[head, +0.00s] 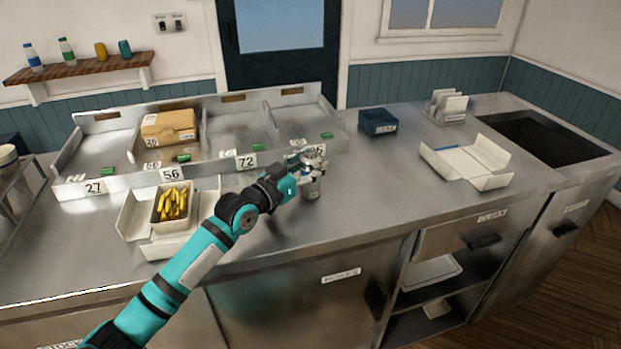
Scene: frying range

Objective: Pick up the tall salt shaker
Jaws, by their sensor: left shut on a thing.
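The tall salt shaker (312,188) is a small silver cylinder near the middle of the steel counter, in front of the numbered bins. My left gripper (308,167) is around its upper part and shut on it. The shaker looks upright. Its top is partly hidden by the fingers, and I cannot tell whether its base touches the counter. My right gripper is not in view.
Numbered metal bins (222,166) stand just behind the gripper. A tray of fries (155,216) is at left. A dark blue box (377,122) and an open white carton (468,162) are at right. The counter right of the shaker is clear.

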